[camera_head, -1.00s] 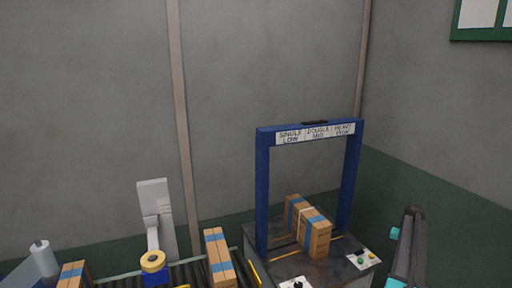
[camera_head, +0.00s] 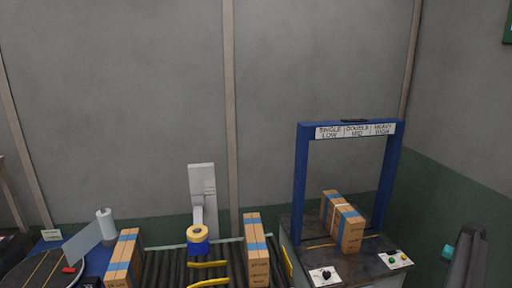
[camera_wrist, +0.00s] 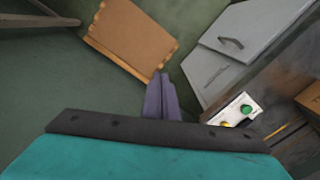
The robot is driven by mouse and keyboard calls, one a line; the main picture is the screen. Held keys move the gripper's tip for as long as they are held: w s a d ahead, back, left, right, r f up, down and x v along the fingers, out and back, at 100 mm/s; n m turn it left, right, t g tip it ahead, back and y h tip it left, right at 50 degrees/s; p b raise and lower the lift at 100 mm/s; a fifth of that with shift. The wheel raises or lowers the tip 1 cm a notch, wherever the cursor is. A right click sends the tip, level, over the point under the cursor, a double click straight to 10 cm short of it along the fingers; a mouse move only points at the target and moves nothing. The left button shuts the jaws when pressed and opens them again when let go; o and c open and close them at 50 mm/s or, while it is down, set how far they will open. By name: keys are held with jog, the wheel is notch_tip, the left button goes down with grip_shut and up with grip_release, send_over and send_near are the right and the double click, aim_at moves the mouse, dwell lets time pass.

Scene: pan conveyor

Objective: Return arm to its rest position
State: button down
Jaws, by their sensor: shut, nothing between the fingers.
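My gripper (camera_wrist: 160,97) shows in the wrist view as two slim purple-grey fingers, closed together with nothing between them. They point towards open space above the green floor. My dark arm (camera_head: 466,262) with a teal joint shows at the right edge of the head view, right of the strapping machine. The gripper itself cannot be made out in the head view.
The strapping machine (camera_head: 305,190) with its blue arch holds a box (camera_head: 343,222). Another box (camera_head: 257,250) stands left of it by the roller conveyor (camera_head: 165,268). The wrist view shows a button panel (camera_wrist: 236,110), a grey cabinet (camera_wrist: 240,45) and a wooden-edged board (camera_wrist: 132,40).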

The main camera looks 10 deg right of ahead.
jog(key=w+a+f+n+g+b, duration=0.1)
jog(key=w+a+f, duration=0.1)
jog(key=a+f, duration=0.65)
jog(key=w+a+f+n+y+b, duration=0.15)
jog(key=a+f, duration=0.35)
jog(key=a, duration=0.7)
jog(key=w+a+f+n+g, duration=0.1)
jog(key=w+a+f+n, duration=0.15)
jog(key=a+f, duration=0.55)
jog(key=s+a+f+n+g+b, duration=0.1)
jog(key=s+a+f, duration=0.25)
jog(key=a, duration=0.75)
jog(key=s+a+f+n+b, duration=0.15)
jog(key=a+f, duration=0.35)
jog(key=a, duration=0.6)
jog(key=s+a+f+n+g+b, duration=0.1)
jog(key=s+a+f+n, duration=0.1)
jog(key=s+a, duration=0.7)
jog(key=s+a+f+n+g+h+b, duration=0.1)
jog(key=s+a+f, duration=0.4)
jog(key=s+a, duration=0.5)
jog(key=shift+s+a+f+n+g, duration=0.15)
jog(key=shift+s+n+g, duration=0.25)
jog(key=shift+s+n, duration=0.5)
jog(key=shift+h, duration=0.25)
